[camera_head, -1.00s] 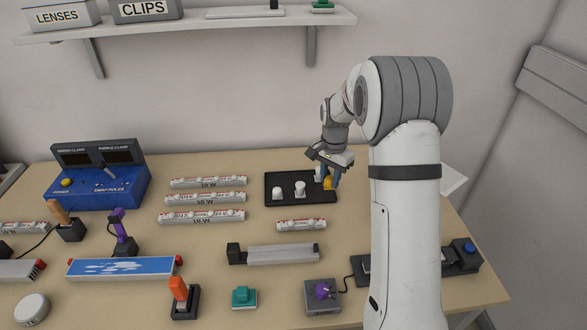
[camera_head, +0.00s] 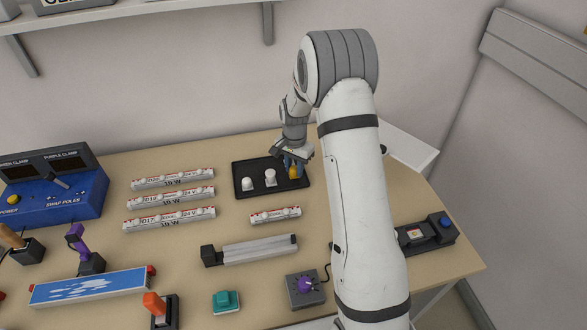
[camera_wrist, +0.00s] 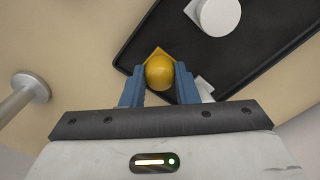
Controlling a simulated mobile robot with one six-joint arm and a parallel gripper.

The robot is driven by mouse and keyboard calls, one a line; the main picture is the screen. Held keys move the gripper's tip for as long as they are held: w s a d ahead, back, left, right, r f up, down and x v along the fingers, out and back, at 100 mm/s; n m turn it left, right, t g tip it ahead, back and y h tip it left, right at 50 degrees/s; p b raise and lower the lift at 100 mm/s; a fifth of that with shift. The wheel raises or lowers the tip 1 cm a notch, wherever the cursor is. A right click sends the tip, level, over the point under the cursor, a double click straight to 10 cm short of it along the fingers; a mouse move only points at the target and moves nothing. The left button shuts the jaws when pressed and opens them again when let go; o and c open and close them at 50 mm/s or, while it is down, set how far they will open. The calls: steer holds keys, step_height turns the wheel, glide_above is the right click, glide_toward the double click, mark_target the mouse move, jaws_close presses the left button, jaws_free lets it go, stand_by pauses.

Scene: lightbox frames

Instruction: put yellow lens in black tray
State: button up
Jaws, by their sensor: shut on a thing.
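The yellow lens (camera_head: 293,171) is a small rounded cap between the blue fingers of my gripper (camera_head: 292,167), at the right end of the black tray (camera_head: 285,189). In the wrist view, the lens (camera_wrist: 160,72) sits between both fingertips, and my gripper (camera_wrist: 160,80) is shut on it. A yellow pointed edge shows behind its dome. The tray (camera_wrist: 160,30) lies beneath, with its edge close to the lens. I cannot tell whether the lens touches the tray floor.
White lenses (camera_head: 247,184) (camera_head: 270,178) stand in the tray's left and middle parts. In the wrist view, a white cap (camera_wrist: 218,14) is near the lens, and a white piece (camera_wrist: 205,88) is partly hidden by the right finger. A short lamp bar (camera_head: 275,215) lies in front of the tray.

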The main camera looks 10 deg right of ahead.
mark_target(294, 167)
steer(key=shift+f, duration=0.9)
steer(key=o, duration=0.9)
steer(key=shift+o, duration=0.2)
steer(key=shift+r, duration=0.15)
step_height(294, 167, up, 12)
steer(key=b, duration=0.2)
steer(key=s+r+n+t, duration=0.2)
steer(key=s+r+n, duration=0.2)
steer(key=s+r, duration=0.85)
steer(key=s+a+f+n+t, duration=0.1)
steer(key=s+n, duration=0.4)
steer(key=s, duration=1.4)
steer(key=shift+s+a, duration=0.1)
